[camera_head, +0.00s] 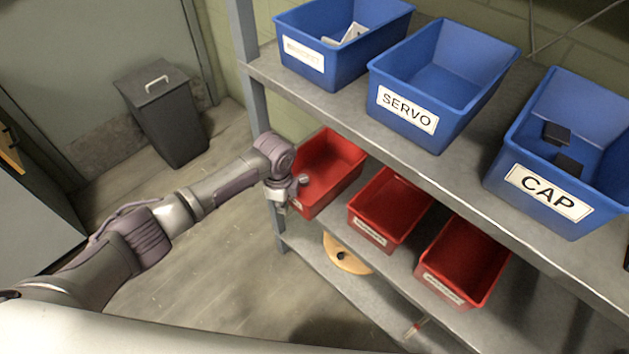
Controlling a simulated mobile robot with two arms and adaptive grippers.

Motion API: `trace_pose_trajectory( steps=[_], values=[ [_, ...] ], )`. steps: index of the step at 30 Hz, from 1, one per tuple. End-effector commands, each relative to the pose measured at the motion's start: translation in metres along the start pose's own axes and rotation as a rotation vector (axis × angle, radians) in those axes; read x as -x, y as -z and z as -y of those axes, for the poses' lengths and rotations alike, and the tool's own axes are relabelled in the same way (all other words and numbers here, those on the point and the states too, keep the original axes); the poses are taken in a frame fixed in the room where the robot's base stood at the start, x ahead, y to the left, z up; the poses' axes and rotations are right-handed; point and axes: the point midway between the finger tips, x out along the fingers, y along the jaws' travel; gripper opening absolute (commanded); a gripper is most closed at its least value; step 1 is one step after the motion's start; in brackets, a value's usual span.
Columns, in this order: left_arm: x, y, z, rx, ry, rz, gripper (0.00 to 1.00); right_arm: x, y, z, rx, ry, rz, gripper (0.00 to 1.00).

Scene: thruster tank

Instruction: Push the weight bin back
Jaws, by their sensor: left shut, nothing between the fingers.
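Three red bins stand in a row on the shelf below the blue bins: a left one (336,160), a middle one (398,205) and a right one (470,258). Their labels are too small to read, so I cannot tell which is the weight bin. My left gripper (289,198) is shut and empty at the front left corner of the left red bin, covering part of its front and label. I cannot tell whether it touches the bin. The visible insides of the middle and right bins look empty. My right gripper is not in view.
On the upper shelf (330,103) stand a blue bin (340,65) with pale items, a SERVO bin (435,122) and a CAP bin (560,200) with dark blocks. A round wooden piece (343,257) lies below the red bins. A dark bin (165,115) stands on the floor.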

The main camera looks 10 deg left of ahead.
Motion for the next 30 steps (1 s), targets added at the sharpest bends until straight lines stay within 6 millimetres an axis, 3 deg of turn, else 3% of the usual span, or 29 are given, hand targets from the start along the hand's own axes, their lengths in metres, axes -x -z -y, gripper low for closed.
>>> trace_pose_trajectory(
  steps=[25, 30],
  values=[
    [-0.001, 0.016, 0.026, 0.000, 0.002, -0.001, 0.00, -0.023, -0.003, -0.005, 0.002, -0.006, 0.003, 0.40],
    [-0.001, 0.018, 0.029, 0.000, 0.002, -0.002, 0.00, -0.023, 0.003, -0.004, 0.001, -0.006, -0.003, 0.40]
  ],
)
